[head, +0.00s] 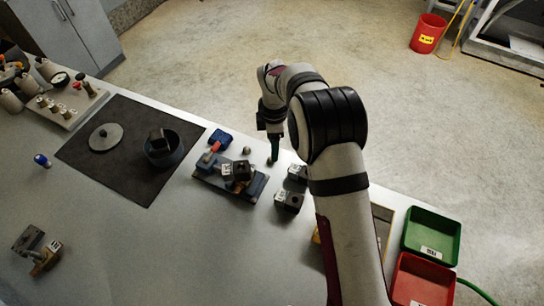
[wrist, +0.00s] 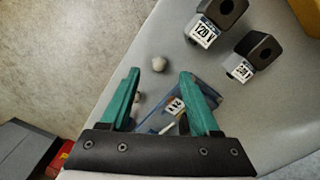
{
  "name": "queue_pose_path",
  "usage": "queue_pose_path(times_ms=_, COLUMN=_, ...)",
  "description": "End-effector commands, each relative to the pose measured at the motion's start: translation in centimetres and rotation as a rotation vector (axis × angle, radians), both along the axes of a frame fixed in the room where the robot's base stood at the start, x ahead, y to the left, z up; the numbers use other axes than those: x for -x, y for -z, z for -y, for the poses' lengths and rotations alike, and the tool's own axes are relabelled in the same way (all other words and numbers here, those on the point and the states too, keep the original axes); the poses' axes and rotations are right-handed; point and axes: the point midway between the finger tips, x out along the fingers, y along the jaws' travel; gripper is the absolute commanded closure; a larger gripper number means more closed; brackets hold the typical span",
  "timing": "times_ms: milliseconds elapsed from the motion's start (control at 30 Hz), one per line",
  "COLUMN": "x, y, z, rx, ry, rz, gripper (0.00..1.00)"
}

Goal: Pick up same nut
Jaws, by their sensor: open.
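Two small, pale, rounded pieces, which may be nuts, lie on the grey bench. In the wrist view one (wrist: 159,64) shows just beyond the gap between my fingertips. The other (wrist: 137,97) shows beside my left finger. In the head view one (head: 247,150) lies beside the blue block, and the other (head: 269,161) is at my fingertips. Their exact shape is too small to tell. My gripper (wrist: 160,76) has its green fingers apart with nothing held between them. In the head view my gripper (head: 274,158) points down over the bench's far edge, partly hidden by my arm.
A blue fixture (head: 204,183) with blocks stands left of my gripper. Two dark labelled blocks, one marked 120 V (wrist: 203,32), are close by. A dark mat (head: 88,160) carries a disc and bowl. Green (head: 455,234) and red (head: 400,287) trays are at right.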

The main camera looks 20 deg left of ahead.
Motion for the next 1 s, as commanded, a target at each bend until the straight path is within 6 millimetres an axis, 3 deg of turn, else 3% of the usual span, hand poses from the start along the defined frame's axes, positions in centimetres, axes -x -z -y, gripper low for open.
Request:
queue_pose_path(times_ms=233, x=0.3, y=4.5, z=-0.5, rx=0.001, ry=0.002, rz=-0.002, gripper=0.38)
queue_pose_path(times_ms=500, x=0.2, y=5.0, z=-0.5, rx=0.001, ry=0.002, rz=0.001, gripper=0.39)
queue_pose_path(times_ms=833, x=0.2, y=5.0, z=-0.5, rx=0.001, ry=0.003, rz=0.001, gripper=0.99)
queue_pose_path(times_ms=1000, x=0.2, y=5.0, z=-0.5, rx=0.001, ry=0.003, rz=0.001, gripper=1.00)
